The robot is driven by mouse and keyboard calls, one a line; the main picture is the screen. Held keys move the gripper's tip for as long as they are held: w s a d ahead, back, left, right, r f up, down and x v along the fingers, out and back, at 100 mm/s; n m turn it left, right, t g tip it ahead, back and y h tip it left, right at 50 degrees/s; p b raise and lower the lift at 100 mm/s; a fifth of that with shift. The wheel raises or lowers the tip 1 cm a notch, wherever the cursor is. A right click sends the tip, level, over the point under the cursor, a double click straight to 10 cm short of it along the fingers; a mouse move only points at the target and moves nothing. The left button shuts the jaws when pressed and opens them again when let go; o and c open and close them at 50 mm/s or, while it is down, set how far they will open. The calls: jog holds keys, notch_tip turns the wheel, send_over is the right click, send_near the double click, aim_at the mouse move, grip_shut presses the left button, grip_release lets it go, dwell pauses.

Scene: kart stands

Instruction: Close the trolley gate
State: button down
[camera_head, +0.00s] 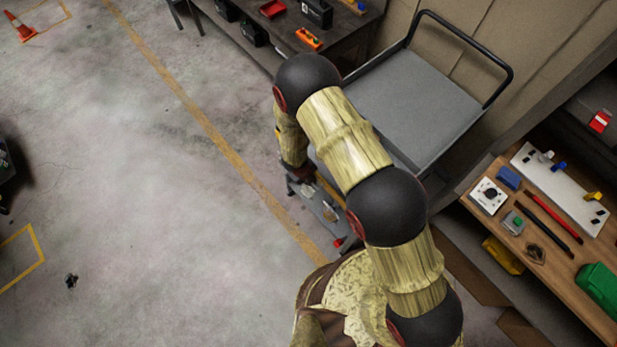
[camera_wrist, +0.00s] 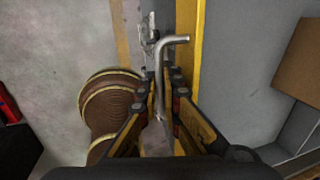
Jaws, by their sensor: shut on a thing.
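The trolley (camera_head: 410,100) has a grey deck and a black tubular handle at its far end. My arm hides part of its near side, where a narrow grey part (camera_head: 322,212) shows low beside my arm. In the wrist view a bent metal rod (camera_wrist: 174,40) stands between a grey strip with a metal fitting (camera_wrist: 147,32) and a yellow upright edge (camera_wrist: 187,35). My gripper (camera_wrist: 167,92) is shut around the lower part of this rod. Which of these parts belong to the gate I cannot tell. In the head view the fingertips are hidden by my arm.
A wooden bench (camera_head: 560,262) with tools is at the right. A wall runs behind the trolley. Open concrete floor (camera_head: 130,180) with a yellow line lies to the left, with an orange cone (camera_head: 20,28) far off.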

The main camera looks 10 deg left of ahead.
jog(key=shift+w+p, duration=0.1)
jog(key=shift+p, duration=0.3)
jog(key=c, duration=2.3)
grip_release()
jog(key=v, duration=1.2)
jog(key=shift+w+d, duration=0.2)
